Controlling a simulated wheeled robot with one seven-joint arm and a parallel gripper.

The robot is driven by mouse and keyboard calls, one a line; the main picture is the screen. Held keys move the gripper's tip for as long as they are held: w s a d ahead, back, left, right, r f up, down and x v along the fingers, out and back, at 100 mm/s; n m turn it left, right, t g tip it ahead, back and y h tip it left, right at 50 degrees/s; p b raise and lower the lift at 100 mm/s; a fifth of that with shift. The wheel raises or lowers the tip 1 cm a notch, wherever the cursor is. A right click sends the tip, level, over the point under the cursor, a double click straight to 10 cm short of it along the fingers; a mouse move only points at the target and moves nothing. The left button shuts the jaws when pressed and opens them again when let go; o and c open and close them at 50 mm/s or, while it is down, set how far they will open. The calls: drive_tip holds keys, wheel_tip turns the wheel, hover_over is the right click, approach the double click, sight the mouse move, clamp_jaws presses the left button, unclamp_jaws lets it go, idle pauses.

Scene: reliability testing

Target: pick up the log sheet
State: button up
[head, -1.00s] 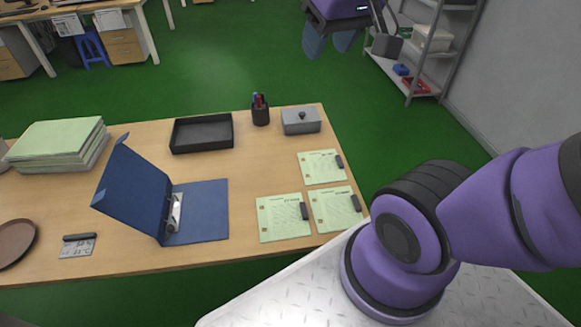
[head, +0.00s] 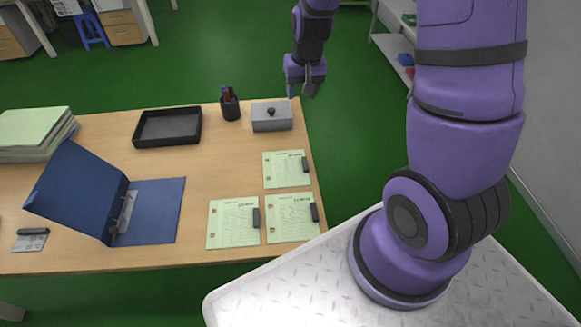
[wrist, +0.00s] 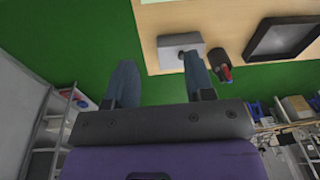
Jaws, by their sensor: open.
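Three pale green log sheets lie flat at the right end of the wooden table in the head view: a back log sheet (head: 283,170), a front left log sheet (head: 229,226) and a front right log sheet (head: 288,222). Each has a dark clip-like piece at its right side. My gripper (head: 302,92) hangs beyond the table's back right corner, near the grey lidded box (head: 271,118) and apart from the sheets. In the wrist view my gripper (wrist: 158,78) has its two blue fingers spread with nothing between them.
An open blue binder (head: 152,210) stands left of the sheets. A black tray (head: 167,145) and a pen cup (head: 229,104) are at the back. A green paper stack (head: 35,130) sits far left. A shelf (head: 391,45) stands behind my arm.

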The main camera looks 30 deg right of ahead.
drive_tip(key=m+g, duration=0.1)
drive_tip(key=g, duration=0.1)
hover_over(305, 159)
wheel_tip(305, 159, down, 17)
drive_tip(key=shift+f, duration=5.35)
drive_tip(key=shift+c, duration=0.2)
clamp_jaws()
